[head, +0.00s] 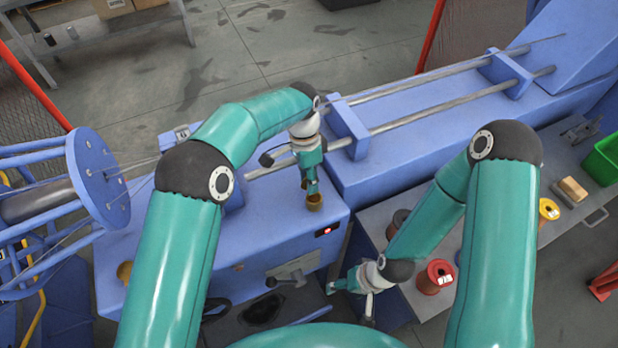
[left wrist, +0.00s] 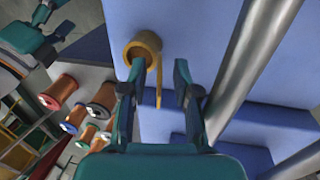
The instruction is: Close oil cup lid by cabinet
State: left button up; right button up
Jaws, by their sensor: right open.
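The brass oil cup (head: 314,202) stands on the blue machine housing, right under my left gripper (head: 312,186). In the left wrist view, the cup (left wrist: 138,52) shows its round open mouth. Its thin yellow lid (left wrist: 158,80) stands open at the cup's right side, seen nearly edge-on. My left gripper (left wrist: 160,78) is open, with one finger on each side of the lid; I cannot tell whether either finger touches it. My right gripper (head: 350,300) is open and low, near the cabinet's front side, away from the cup.
Another brass cup (head: 124,272) sits at the housing's left end. Two steel rods (head: 430,98) run along the machine behind the cup. A grey bench (head: 425,318) at right holds a red spool (head: 435,277), a yellow spool (head: 549,209) and a green bin (head: 605,160).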

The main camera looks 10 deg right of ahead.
pick_arm(q)
jog(key=shift+f, duration=0.15)
grip_shut()
jog(key=shift+b, duration=0.3)
dwell(0.5)
jog(key=t+b, duration=0.2)
jog(key=b, duration=0.2)
jog(key=s+t+y+b, duration=0.1)
jog(key=t+b, duration=0.1)
jog(key=b, duration=0.2)
jog(key=t+b, duration=0.2)
jog(key=b, duration=0.3)
jog(key=shift+s+d+f+y, duration=0.3)
jog(key=shift+s+y, duration=0.1)
jog(key=shift+r+t+b, duration=0.1)
jog(key=shift+t+b, duration=0.2)
jog(key=shift+b, duration=0.35)
jog(key=shift+s+r, duration=0.1)
jog(key=shift+r, duration=0.05)
grip_release()
